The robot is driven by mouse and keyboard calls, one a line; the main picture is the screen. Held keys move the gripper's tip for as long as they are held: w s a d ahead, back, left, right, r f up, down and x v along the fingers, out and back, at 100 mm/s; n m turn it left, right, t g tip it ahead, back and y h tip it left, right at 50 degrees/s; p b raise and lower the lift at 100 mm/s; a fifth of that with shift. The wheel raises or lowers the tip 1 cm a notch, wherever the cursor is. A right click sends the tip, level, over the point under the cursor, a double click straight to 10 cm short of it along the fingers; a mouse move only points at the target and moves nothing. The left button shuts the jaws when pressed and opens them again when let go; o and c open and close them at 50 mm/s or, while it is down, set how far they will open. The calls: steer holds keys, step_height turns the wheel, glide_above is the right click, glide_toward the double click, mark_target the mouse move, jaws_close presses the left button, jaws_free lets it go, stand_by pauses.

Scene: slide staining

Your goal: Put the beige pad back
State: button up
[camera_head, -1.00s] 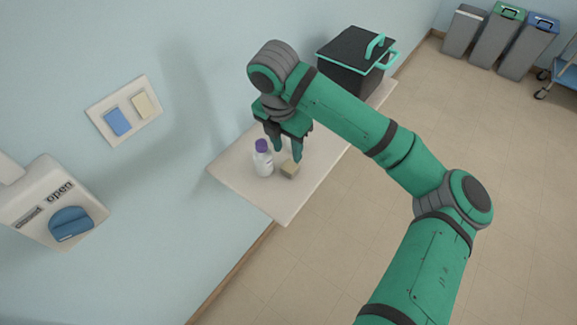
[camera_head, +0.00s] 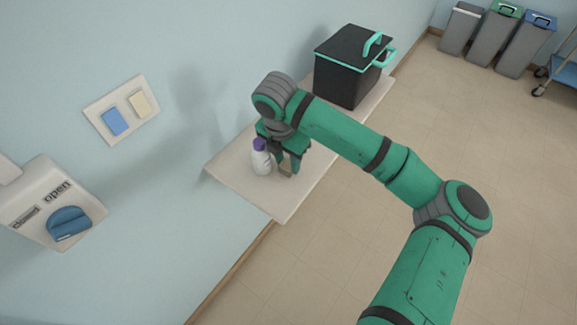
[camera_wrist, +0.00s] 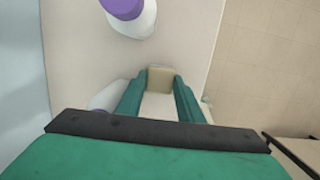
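A small beige pad (camera_head: 287,171) stands on the pale wall shelf (camera_head: 240,180), just right of a white bottle with a purple cap (camera_head: 261,158). My gripper (camera_head: 286,168) is low over the shelf, with one finger on each side of the pad. In the wrist view the pad (camera_wrist: 160,77) sits between the fingertips. The fingers look open around it, and I see no clear grip. The pad looks still on the shelf; its lower part is partly hidden in the head view.
A wall plate (camera_head: 122,110) holds a blue and a cream rectangle. A dispenser-like wall box (camera_head: 40,200) with a blue knob and "open"/"closed" labels is at left. A black lidded container (camera_head: 345,75) stands at the shelf's far end. A white shape (camera_wrist: 110,95) lies left of my fingers.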

mark_target(289, 163)
steer(key=shift+r, duration=0.1)
steer(key=shift+c, duration=0.5)
steer(key=shift+r, duration=0.55)
step_height(289, 163, up, 2)
steer(key=shift+r, duration=0.1)
steer(key=s+d+r, duration=0.2)
steer(key=s+r, duration=0.2)
steer(key=s, duration=0.2)
steer(key=s+d+r, duration=0.2)
steer(key=s+r, duration=0.3)
steer(key=s, duration=0.2)
steer(key=shift+d+r, duration=0.3)
steer(key=shift+s, duration=0.1)
